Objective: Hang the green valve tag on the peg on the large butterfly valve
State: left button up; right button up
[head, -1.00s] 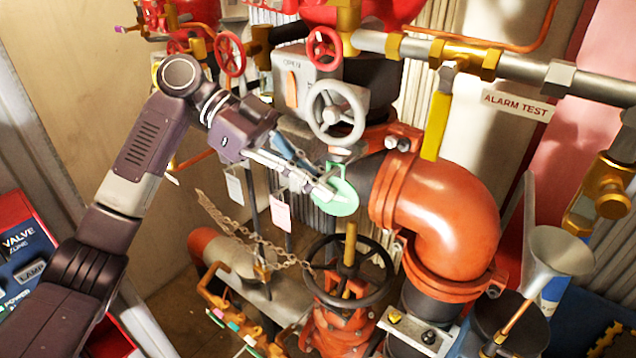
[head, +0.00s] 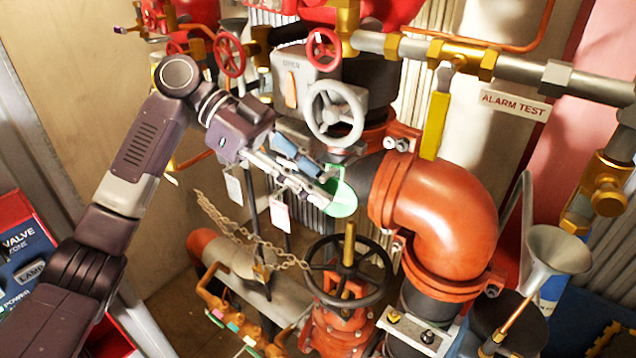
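The green valve tag (head: 342,199) is a round green disc in the middle of the head view. My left gripper (head: 326,188) reaches in from the left with its fingertips at the tag's upper left edge and looks shut on it. The large butterfly valve (head: 318,88) stands just above and behind, a grey box marked OPEN with a grey handwheel (head: 336,112) on its front. The tag hangs below this handwheel, in front of the pipe. I cannot make out the peg. My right gripper is not in view.
A large orange pipe elbow (head: 455,215) stands right of the tag. A black handwheel (head: 348,272) with a brass stem is below it. A chain (head: 230,228) and two pale tags hang to the left. A yellow lever (head: 435,122) hangs at upper right.

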pick_arm(q)
jog(key=v, duration=1.2)
jog(key=s+d+f+n+t+y, duration=0.1)
jog(key=s+f+n, duration=0.2)
jog(key=f, duration=1)
jog(key=s+d+f+n+t+y, duration=0.2)
jog(key=s+f+n, duration=0.1)
jog(key=f, duration=1)
jog(key=s+d+f+n+t+y, duration=0.1)
jog(key=s+f+n, duration=0.25)
jog(key=f, duration=0.85)
jog(key=s+a+f+n+t+y, duration=0.25)
jog(key=s+a+f+n, duration=0.2)
jog(key=s+f, duration=0.35)
jog(key=s+a+n+t+y, duration=0.2)
jog(key=s+a+n+y, duration=0.3)
jog(key=s+a, duration=0.4)
jog(key=s+f+n+g+b, duration=0.2)
jog(key=f+b, duration=0.7)
jog(key=f, duration=2.8)
jog(key=s+a+f+b, duration=0.2)
jog(key=s+f, duration=0.6)
jog(key=f, duration=0.1)
jog(key=s+a+f+m+g+b, duration=0.1)
jog(key=s+f+b, duration=0.2)
jog(key=s+f, duration=0.6)
jog(key=shift+s+a+f, duration=0.25)
jog(key=shift+a+f, duration=0.15)
jog(key=shift+f, duration=0.25)
